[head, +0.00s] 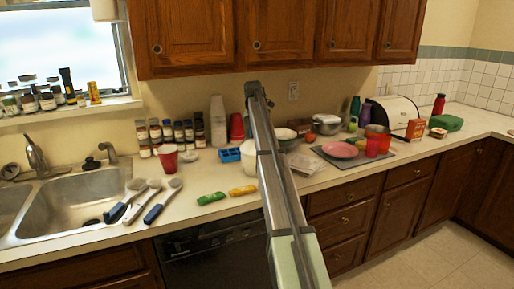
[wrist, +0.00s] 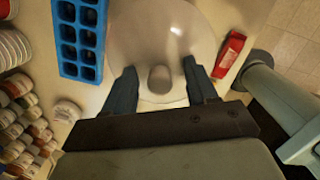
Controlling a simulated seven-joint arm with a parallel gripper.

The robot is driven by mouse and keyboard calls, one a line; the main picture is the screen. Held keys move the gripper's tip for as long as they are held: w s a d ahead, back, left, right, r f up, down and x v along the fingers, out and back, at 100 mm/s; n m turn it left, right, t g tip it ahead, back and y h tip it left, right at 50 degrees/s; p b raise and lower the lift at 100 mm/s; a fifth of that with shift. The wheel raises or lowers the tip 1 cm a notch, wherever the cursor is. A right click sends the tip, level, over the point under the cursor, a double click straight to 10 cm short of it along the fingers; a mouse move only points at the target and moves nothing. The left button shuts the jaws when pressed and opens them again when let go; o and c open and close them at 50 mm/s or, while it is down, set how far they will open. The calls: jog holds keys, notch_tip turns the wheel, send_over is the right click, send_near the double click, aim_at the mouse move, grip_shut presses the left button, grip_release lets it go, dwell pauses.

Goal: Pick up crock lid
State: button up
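The crock lid (wrist: 158,38) is a pale, round, glossy disc with a rounded knob (wrist: 159,78) in the wrist view. My gripper (wrist: 159,68) is open, with one dark finger on each side of the knob and a gap on both sides. Whether the fingertips touch the lid's surface I cannot tell. In the head view a white crock (head: 249,155) stands on the counter, partly hidden by my arm. My gripper and the lid's top are not clear there.
A blue ice cube tray (wrist: 80,38) lies just left of the lid; it also shows in the head view (head: 229,155). A red packet (wrist: 230,53) lies to the right. Several spice jars (wrist: 20,125) stand at left. Yellow and green items (head: 242,190) lie near the counter's front edge.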

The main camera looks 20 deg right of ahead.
jog(key=shift+s+f, duration=0.1)
jog(key=shift+f, duration=0.1)
grip_shut()
jog(key=shift+f, duration=0.1)
jog(key=shift+s, duration=0.1)
